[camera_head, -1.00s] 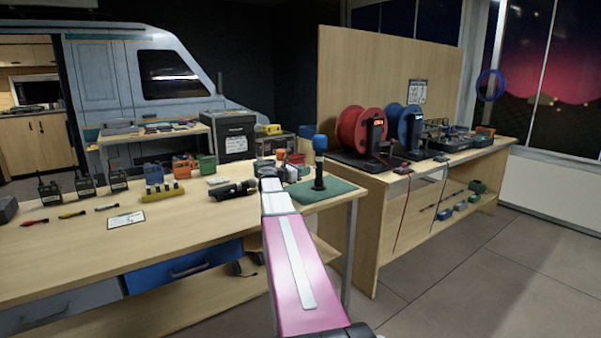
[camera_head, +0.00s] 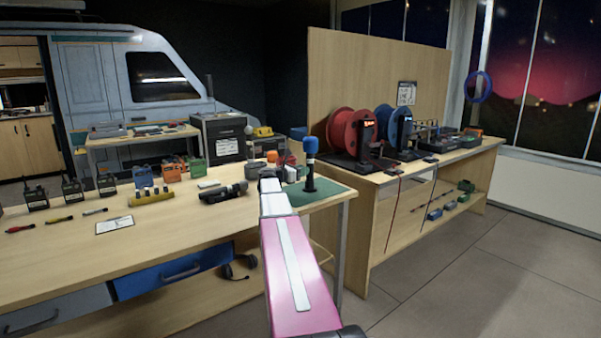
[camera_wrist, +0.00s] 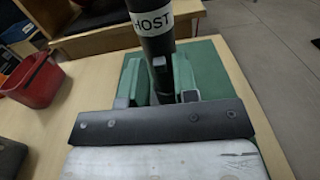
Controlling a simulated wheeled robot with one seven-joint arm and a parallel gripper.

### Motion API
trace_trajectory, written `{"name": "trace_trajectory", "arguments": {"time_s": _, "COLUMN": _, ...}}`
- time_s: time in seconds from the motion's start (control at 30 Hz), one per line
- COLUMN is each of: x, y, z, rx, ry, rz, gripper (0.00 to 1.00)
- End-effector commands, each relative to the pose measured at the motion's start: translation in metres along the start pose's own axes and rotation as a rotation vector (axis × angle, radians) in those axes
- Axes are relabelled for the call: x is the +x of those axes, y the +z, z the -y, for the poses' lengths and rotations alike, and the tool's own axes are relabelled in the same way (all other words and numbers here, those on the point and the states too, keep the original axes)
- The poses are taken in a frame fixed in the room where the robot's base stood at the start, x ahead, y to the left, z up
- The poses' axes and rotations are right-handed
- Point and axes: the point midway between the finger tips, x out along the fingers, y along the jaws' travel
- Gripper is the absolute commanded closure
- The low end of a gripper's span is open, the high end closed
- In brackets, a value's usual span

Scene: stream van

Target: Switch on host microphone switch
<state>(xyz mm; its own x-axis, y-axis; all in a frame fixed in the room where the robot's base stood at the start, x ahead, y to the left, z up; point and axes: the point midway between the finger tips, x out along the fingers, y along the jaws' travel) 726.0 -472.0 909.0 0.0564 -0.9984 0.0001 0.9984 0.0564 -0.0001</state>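The host microphone (camera_head: 311,146) has a blue top and a dark body and stands upright on the green mat (camera_head: 330,195) at the right end of the front table. In the wrist view its dark body (camera_wrist: 150,42) carries a white HOST label, with a small grey switch (camera_wrist: 159,63) below it. Green upright pieces flank the lower body. My gripper (camera_wrist: 156,99) is open and empty, with its two grey fingertips apart, just in front of the microphone's lower body. No contact shows. In the head view my arm's end is just left of the microphone.
A dark handheld device (camera_head: 223,193) lies left of my arm on the table. A red container (camera_wrist: 32,80) stands left of the microphone. Small orange and green boxes (camera_head: 197,171) are further left. Cable reels (camera_head: 351,133) stand on the right bench. Floor is clear between.

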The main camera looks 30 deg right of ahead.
Motion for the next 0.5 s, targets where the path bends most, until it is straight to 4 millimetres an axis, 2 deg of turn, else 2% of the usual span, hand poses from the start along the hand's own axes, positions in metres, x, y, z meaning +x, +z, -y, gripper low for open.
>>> {"name": "trace_trajectory", "arguments": {"time_s": 0.27, "x": 0.0004, "y": 0.0000, "z": 0.0000, "rx": 0.000, "ry": 0.000, "rz": 0.000, "gripper": 0.72}}
{"name": "trace_trajectory", "arguments": {"time_s": 0.33, "x": 0.0003, "y": 0.0000, "z": 0.0000, "rx": 0.000, "ry": 0.000, "rz": 0.000, "gripper": 0.95}}
{"name": "trace_trajectory", "arguments": {"time_s": 0.5, "x": 0.0003, "y": 0.0000, "z": 0.0001, "rx": 0.000, "ry": 0.000, "rz": 0.000, "gripper": 0.97}}
